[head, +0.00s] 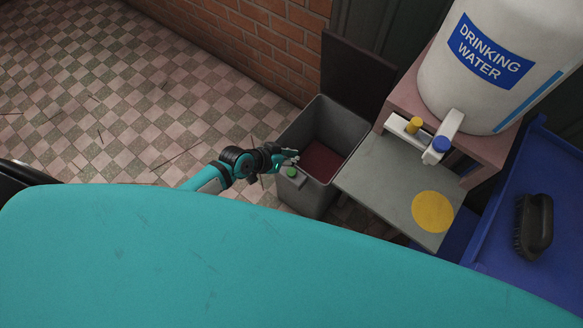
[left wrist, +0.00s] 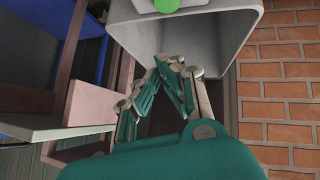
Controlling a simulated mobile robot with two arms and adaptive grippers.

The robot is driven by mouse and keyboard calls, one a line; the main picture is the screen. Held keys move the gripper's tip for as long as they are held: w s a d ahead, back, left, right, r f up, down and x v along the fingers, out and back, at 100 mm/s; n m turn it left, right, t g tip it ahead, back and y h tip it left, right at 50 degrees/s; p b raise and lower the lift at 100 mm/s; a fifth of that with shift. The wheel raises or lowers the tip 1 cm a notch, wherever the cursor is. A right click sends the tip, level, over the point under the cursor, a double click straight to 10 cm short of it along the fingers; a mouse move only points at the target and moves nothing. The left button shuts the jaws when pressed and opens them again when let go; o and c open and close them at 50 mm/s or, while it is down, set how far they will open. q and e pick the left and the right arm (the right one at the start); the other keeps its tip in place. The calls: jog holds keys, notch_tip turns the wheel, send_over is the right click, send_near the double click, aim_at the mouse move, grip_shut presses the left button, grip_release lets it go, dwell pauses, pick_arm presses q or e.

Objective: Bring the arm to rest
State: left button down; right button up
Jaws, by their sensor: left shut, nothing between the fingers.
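My left arm comes in from the left in the head view, ending in the left gripper (head: 288,157). The gripper is shut and empty, its fingertips together in the left wrist view (left wrist: 172,66). It is at the near side of an open grey bin (head: 347,132), just above a green button (head: 291,172) on the bin's front. I cannot tell whether the fingers touch the bin. The bin's wall (left wrist: 215,30) and the green button (left wrist: 166,4) also show in the left wrist view. My right gripper is not in view.
A grey shelf with a yellow disc (head: 433,212) is right of the bin. Above it stands a drinking water tank (head: 480,75) with taps. A black brush (head: 533,225) lies on a blue surface. A brick wall (head: 250,40) is behind. The checkered floor (head: 110,100) at left is mostly open.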

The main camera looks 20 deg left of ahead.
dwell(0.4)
pick_arm(q)
jog(key=s+a+f+n+g+y, duration=0.15)
jog(key=s+a+f, duration=0.25)
jog(key=s+f, duration=0.4)
jog(key=s+a+f+g+y, duration=0.1)
jog(key=s+a+f+y, duration=0.25)
jog(key=s+f, duration=0.45)
jog(key=s+a+f+g, duration=0.1)
jog(key=s+f, duration=0.2)
jog(key=s, duration=0.4)
jog(key=s+a+f+g, duration=0.1)
jog(key=s+f, duration=0.3)
jog(key=s, duration=0.3)
jog(key=s+f+g+y, duration=0.1)
jog(key=s+f, duration=0.3)
jog(key=s, duration=0.3)
jog(key=shift+s+a, duration=0.3)
jog(key=shift+a, duration=0.1)
